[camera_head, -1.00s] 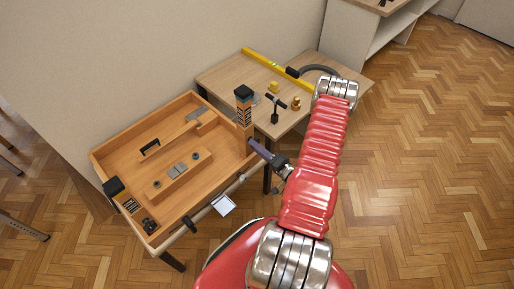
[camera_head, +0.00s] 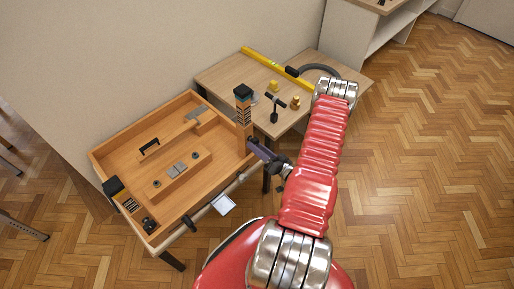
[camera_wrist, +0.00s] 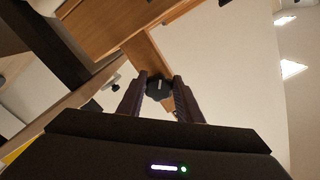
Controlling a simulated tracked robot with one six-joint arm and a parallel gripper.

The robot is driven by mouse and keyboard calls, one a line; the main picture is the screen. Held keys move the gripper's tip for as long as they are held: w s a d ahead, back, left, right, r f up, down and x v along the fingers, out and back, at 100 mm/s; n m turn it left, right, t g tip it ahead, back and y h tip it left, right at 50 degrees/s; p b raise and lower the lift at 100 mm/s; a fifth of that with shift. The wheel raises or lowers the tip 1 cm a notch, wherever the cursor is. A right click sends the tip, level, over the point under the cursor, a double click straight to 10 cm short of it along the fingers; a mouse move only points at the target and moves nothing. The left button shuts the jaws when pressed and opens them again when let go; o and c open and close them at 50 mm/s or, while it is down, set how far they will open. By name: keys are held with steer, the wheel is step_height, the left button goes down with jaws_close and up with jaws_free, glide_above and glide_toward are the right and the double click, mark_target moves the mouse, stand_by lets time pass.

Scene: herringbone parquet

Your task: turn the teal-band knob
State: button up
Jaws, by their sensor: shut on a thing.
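In the wrist view a dark, lobed knob (camera_wrist: 158,89) sits at the end of a wooden post (camera_wrist: 146,52). My gripper (camera_wrist: 159,79) is shut on this knob, with one finger on each side. I cannot make out a teal band on it. In the head view my gripper (camera_head: 254,146) reaches the right corner of the wooden workbench (camera_head: 118,152), beside the upright post with a dark cap (camera_head: 243,92). The knob is hidden there by my gripper.
A second dark-capped post (camera_head: 113,187) stands at the bench's left corner. A side table (camera_head: 232,78) behind holds a yellow level (camera_head: 268,62), yellow pieces and a black T-handled tool (camera_head: 274,106). Parquet floor is open to the right.

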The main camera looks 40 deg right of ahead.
steer(key=shift+a+f, duration=0.1)
steer(key=shift+f, duration=0.1)
steer(key=o, duration=1)
steer(key=shift+r, duration=0.1)
steer(key=shift+o, duration=0.2)
steer(key=shift+s, duration=0.15)
steer(key=s, duration=1.3)
steer(key=shift+s+d, duration=0.25)
steer(key=shift+d, duration=0.05)
